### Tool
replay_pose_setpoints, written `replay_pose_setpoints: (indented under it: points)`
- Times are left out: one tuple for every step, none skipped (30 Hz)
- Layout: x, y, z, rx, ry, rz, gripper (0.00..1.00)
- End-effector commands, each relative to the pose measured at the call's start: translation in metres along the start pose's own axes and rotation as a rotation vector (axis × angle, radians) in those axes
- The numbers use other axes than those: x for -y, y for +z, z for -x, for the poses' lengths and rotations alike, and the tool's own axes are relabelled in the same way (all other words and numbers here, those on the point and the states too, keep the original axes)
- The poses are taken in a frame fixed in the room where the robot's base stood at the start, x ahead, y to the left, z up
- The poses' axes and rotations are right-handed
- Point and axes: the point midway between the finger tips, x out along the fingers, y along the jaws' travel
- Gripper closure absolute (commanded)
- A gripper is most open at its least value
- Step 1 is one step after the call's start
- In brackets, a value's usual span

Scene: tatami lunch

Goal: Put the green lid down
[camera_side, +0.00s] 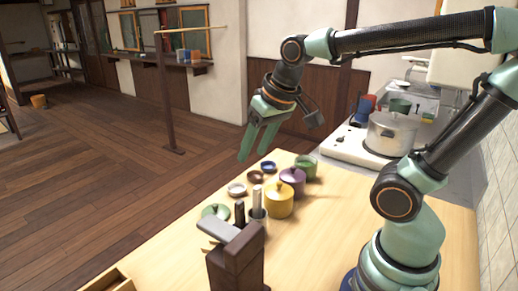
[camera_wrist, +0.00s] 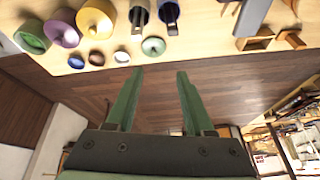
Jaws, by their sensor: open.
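The green lid (camera_side: 215,211) lies on the light wooden table at its left edge, beside two upright dark holders. It also shows in the wrist view (camera_wrist: 153,46), past my fingertips, with a small knob on top. My gripper (camera_side: 251,157) is open and empty, raised above and beyond the table's far left edge, well apart from the lid. In the wrist view my gripper (camera_wrist: 160,72) has its fingers spread with only floor between them. A green pot (camera_side: 305,167) stands at the back of the row; in the wrist view it (camera_wrist: 31,37) appears without a lid.
A yellow pot (camera_side: 279,200) and a purple pot (camera_side: 292,182) stand in front of the green pot. Small white (camera_side: 237,189), brown (camera_side: 255,177) and blue (camera_side: 268,167) dishes line the edge. A dark stand (camera_side: 238,262) is at front. A metal pot (camera_side: 391,134) sits behind.

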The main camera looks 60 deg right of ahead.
Motion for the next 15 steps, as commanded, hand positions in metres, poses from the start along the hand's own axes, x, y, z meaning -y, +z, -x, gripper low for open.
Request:
replay_pose_setpoints:
  points:
    - [-0.001, 0.009, 0.004, -0.025, -0.006, 0.052, 0.47]
    - [-0.001, 0.013, 0.004, -0.035, -0.008, 0.081, 0.47]
    - [-0.002, 0.018, 0.005, -0.047, -0.01, 0.116, 0.47]
    - [-0.002, 0.021, 0.005, -0.055, -0.011, 0.139, 0.47]
    - [-0.003, 0.023, 0.005, -0.063, -0.011, 0.158, 0.47]
    - [-0.003, 0.026, 0.006, -0.07, -0.012, 0.179, 0.47]
    - [-0.003, 0.028, 0.005, -0.073, -0.012, 0.191, 0.47]
    - [-0.003, 0.029, 0.006, -0.077, -0.012, 0.201, 0.47]
    - [-0.003, 0.03, 0.005, -0.079, -0.013, 0.209, 0.47]
    - [-0.004, 0.03, 0.005, -0.08, -0.012, 0.213, 0.47]
    - [-0.004, 0.031, 0.005, -0.08, -0.012, 0.215, 0.47]
    - [-0.004, 0.031, 0.005, -0.08, -0.012, 0.216, 0.47]
    - [-0.004, 0.031, 0.005, -0.08, -0.012, 0.216, 0.47]
    - [-0.004, 0.031, 0.005, -0.079, -0.012, 0.216, 0.47]
    - [-0.004, 0.031, 0.005, -0.079, -0.012, 0.215, 0.47]
